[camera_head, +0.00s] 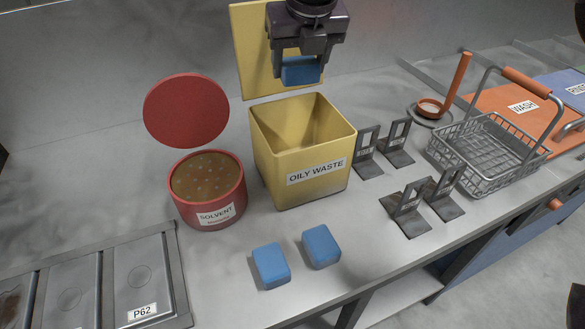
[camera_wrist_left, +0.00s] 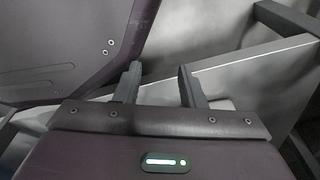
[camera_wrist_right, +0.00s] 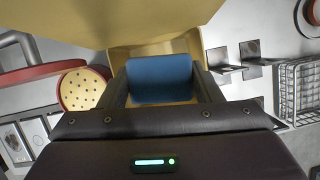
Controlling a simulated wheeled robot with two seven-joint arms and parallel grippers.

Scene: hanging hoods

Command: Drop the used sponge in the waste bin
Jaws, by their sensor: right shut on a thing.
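My right gripper (camera_head: 299,68) is shut on a blue sponge (camera_head: 300,72). It holds the sponge above the open yellow waste bin (camera_head: 316,172) labelled OILY WASTE, towards the bin's back edge. The bin's yellow lid (camera_head: 252,50) stands raised behind it. In the right wrist view the sponge (camera_wrist_right: 160,80) sits between the fingers with the bin (camera_wrist_right: 150,47) beyond it. Two more blue sponges, one (camera_head: 271,265) and another (camera_head: 321,246), lie on the counter in front of the bin. My left gripper (camera_wrist_left: 158,82) is open and empty in the left wrist view.
A red solvent tub (camera_head: 208,190) with a raised red lid (camera_head: 186,111) stands left of the bin. Metal stands (camera_head: 382,150), a wire basket (camera_head: 487,150) and a ladle (camera_head: 455,85) are to the right. A metal tray (camera_head: 100,280) lies at the front left.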

